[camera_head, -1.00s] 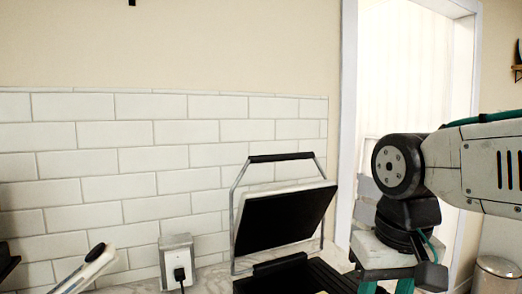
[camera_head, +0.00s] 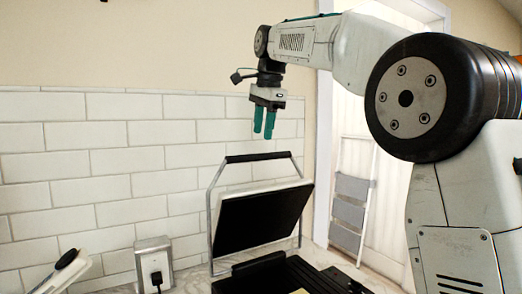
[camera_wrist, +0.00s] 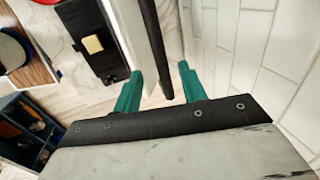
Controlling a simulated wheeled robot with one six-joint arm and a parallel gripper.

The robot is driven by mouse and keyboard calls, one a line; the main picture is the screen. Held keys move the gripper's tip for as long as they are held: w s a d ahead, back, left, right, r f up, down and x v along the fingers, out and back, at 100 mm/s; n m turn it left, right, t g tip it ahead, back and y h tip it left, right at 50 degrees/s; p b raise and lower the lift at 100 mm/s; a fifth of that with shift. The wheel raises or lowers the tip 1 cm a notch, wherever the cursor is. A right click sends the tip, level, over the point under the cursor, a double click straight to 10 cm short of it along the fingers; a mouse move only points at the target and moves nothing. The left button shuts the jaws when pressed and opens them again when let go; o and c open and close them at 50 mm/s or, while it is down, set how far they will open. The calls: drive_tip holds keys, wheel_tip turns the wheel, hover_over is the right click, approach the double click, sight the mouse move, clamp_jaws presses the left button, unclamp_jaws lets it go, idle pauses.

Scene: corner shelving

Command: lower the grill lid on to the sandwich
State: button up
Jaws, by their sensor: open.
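The grill lid (camera_head: 260,216) is raised and tilted, with its dark inner face toward me. Its black handle bar (camera_head: 258,157) runs across the top of a metal frame. My gripper (camera_head: 264,135) points down just above the handle, with its green fingers apart and empty. In the wrist view, the handle (camera_wrist: 156,48) appears between the open fingers (camera_wrist: 160,72), and the lid's pale edge (camera_wrist: 122,30) is beside it. The sandwich (camera_wrist: 93,44) lies on the dark lower plate (camera_wrist: 108,68). Only a sliver of it shows at the bottom of the head view.
A tiled wall (camera_head: 110,160) stands close behind the grill. The air in front of the lid looks clear.

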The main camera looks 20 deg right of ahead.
sight(261, 154)
drive_tip(key=x, duration=0.6)
drive_tip(key=shift+f, duration=0.3)
clamp_jaws()
